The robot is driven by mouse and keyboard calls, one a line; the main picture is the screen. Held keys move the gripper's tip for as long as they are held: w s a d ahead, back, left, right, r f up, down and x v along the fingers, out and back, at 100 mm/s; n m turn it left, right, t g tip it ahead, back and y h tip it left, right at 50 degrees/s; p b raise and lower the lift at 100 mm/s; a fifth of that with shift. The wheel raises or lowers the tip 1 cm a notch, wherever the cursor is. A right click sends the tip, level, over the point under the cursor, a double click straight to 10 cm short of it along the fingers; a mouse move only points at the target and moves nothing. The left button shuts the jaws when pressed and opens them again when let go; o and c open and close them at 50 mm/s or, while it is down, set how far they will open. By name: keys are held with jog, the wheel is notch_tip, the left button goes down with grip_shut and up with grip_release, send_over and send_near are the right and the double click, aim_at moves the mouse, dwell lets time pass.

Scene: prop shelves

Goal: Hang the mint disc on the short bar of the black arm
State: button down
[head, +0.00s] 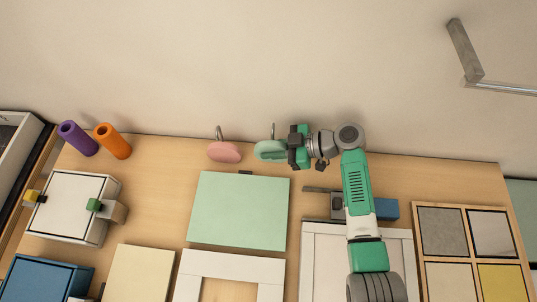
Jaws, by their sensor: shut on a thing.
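The mint disc (268,150) is a rounded pale green piece with a thin metal hook or loop (273,131) at its upper edge. My gripper (288,149) is at its right side, shut on it, and its dark fingers cover the disc's right end. The disc appears near the back edge of the wooden surface; its height above it cannot be told. I cannot pick out a black arm with a short bar for certain. A dark grey bar (320,189) shows beside my arm, partly covered by it.
A pink disc (224,152) with a similar hook is just left of the mint one. Purple (78,138) and orange (113,141) tubes stand further left. A mint panel (238,211) lies in front. A grey bracket with a rod (466,52) is at upper right.

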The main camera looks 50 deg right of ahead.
jog(key=shift+w+a+f, duration=0.1)
jog(key=shift+w, duration=0.4)
jog(key=shift+f+b, duration=0.5)
jog(key=shift+f, duration=1.2)
jog(key=shift+f, duration=0.1)
jog(key=shift+f, duration=0.15)
jog(key=c, duration=1.3)
grip_release()
jog(key=shift+r, duration=0.3)
jog(key=p+v, duration=0.1)
jog(key=v, duration=1.1)
